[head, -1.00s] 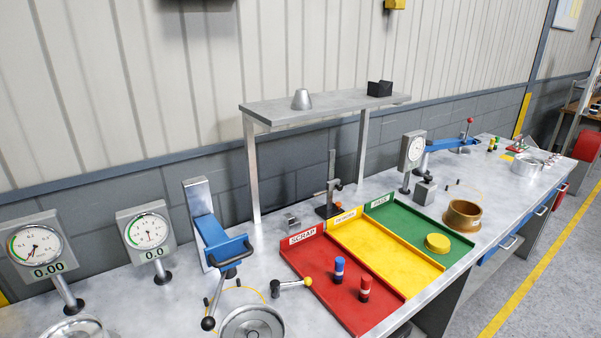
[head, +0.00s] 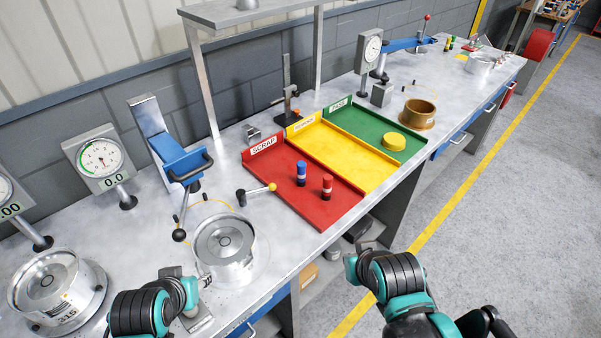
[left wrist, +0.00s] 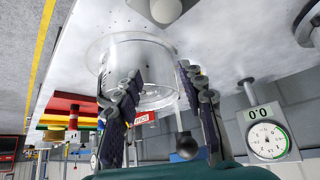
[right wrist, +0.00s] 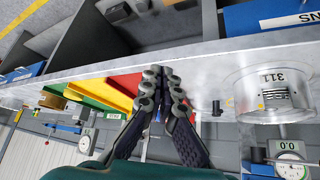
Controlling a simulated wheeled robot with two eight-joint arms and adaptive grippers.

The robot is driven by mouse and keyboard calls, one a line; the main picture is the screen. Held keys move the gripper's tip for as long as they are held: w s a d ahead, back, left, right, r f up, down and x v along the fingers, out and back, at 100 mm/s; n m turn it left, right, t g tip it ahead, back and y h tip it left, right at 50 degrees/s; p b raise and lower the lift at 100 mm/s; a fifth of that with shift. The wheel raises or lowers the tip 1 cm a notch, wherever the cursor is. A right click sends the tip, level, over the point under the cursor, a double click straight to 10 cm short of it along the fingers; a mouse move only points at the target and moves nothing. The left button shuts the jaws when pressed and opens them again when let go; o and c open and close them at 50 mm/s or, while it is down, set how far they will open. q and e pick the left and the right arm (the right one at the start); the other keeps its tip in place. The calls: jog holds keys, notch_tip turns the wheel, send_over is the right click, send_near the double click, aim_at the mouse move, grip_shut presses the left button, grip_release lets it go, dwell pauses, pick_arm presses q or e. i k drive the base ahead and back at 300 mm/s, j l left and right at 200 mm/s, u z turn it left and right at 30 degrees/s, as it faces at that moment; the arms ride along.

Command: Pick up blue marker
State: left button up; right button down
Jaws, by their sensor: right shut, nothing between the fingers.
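The blue marker (head: 301,174), a short blue cylinder with a dark band, stands upright in the red SCRAP tray (head: 300,215). A similar red marker (head: 327,187) stands close to its right. My left gripper (left wrist: 155,85) is open, with a round metal part beyond its fingers; in the head view it is low at the bench's front, left of the tray. My right gripper (right wrist: 164,76) is shut and empty; in the head view it is by the bench's front edge, right of and below the tray. I cannot make out the blue marker in the wrist views.
The yellow tray (head: 345,155) and green tray (head: 355,125), holding a yellow disc (head: 394,141), adjoin on the right. A shelf post (head: 202,80) rises behind.

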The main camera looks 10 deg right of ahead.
aim_at(302, 165)
jog(key=k+u, duration=0.4)
jog(key=k+j+u, duration=0.15)
jog(key=u, duration=0.3)
jog(key=i+l+u, duration=0.15)
jog(key=l+u, duration=0.15)
jog(key=l, duration=0.2)
jog(key=i+l+u, duration=0.1)
jog(key=l+u, duration=0.2)
jog(key=l, duration=0.2)
jog(key=l+u, duration=0.25)
jog(key=l, duration=0.75)
jog(key=i, duration=0.05)
